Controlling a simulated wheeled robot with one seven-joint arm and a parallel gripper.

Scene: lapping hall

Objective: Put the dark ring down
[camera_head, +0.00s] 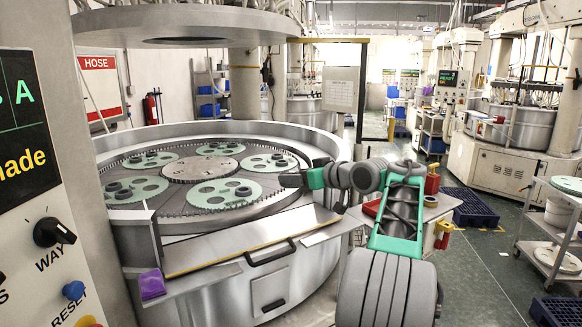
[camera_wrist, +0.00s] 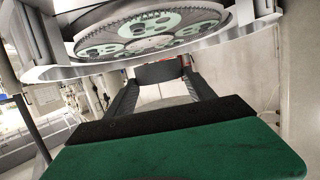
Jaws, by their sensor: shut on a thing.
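My gripper (camera_head: 300,177) reaches left over the right rim of the round lapping machine. It is shut on a dark ring (camera_wrist: 158,72), held between the fingertips in the wrist view; in the head view the ring is small and partly merged with the fingers. Below and left of it lies the toothed lapping plate (camera_head: 177,214) with several pale green carriers (camera_head: 222,194). Dark rings lie on the carriers, such as one on the front carrier (camera_head: 243,191) and one on the left carrier (camera_head: 124,194). I cannot tell the held ring's height above the plate.
The machine's steel rim (camera_head: 318,146) surrounds the plate, with an upper disc (camera_head: 178,22) overhead. A control panel (camera_head: 30,200) stands at left. A red tray (camera_head: 373,208) and red bottle (camera_head: 432,184) stand on the right.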

